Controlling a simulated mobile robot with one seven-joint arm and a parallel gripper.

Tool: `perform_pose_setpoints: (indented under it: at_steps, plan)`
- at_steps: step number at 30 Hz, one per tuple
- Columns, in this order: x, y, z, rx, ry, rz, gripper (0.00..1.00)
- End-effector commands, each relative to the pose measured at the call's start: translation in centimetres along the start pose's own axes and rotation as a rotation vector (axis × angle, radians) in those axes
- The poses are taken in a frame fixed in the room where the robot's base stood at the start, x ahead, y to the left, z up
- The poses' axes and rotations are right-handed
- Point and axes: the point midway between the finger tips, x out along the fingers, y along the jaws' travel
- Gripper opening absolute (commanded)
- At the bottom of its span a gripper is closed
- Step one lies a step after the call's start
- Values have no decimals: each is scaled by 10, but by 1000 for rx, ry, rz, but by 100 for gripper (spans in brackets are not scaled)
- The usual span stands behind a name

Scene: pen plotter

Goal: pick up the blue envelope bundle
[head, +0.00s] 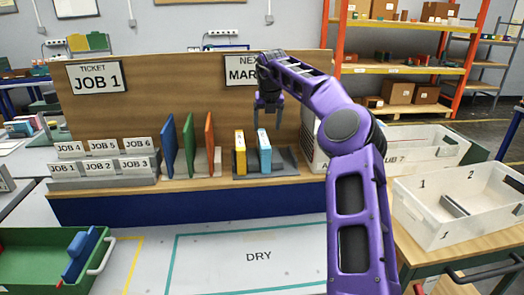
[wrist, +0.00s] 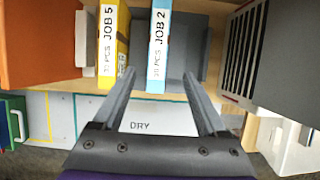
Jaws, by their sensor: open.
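The blue envelope bundle (head: 264,153) stands upright in a grey holder on the wooden shelf. In the wrist view the blue bundle (wrist: 158,48) is labelled JOB 2 and lies between the lines of my two fingers. My gripper (head: 268,107) is above the bundle, apart from it, with its fingers pointing down. It is open and empty, and it also shows in the wrist view (wrist: 158,74). A yellow bundle (head: 240,153) labelled JOB 5 (wrist: 110,45) stands just left of the blue one.
Blue, green and orange upright panels (head: 189,143) stand left of the yellow bundle. A wooden backboard (head: 145,105) rises behind. Grey JOB-labelled card racks (head: 103,183) sit at left. A DRY mat area (head: 258,256) in front is clear. A white numbered bin (head: 455,225) is at right.

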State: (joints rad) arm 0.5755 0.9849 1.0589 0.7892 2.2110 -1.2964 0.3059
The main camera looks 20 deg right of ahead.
Motion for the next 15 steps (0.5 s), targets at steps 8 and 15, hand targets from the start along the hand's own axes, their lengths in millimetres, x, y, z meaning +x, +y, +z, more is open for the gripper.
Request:
perform_pose_setpoints:
  at_steps: [8,15]
  plan:
    - [54,0,0,0,0,-1,75]
    - [70,1,2,0,-1,-2,75]
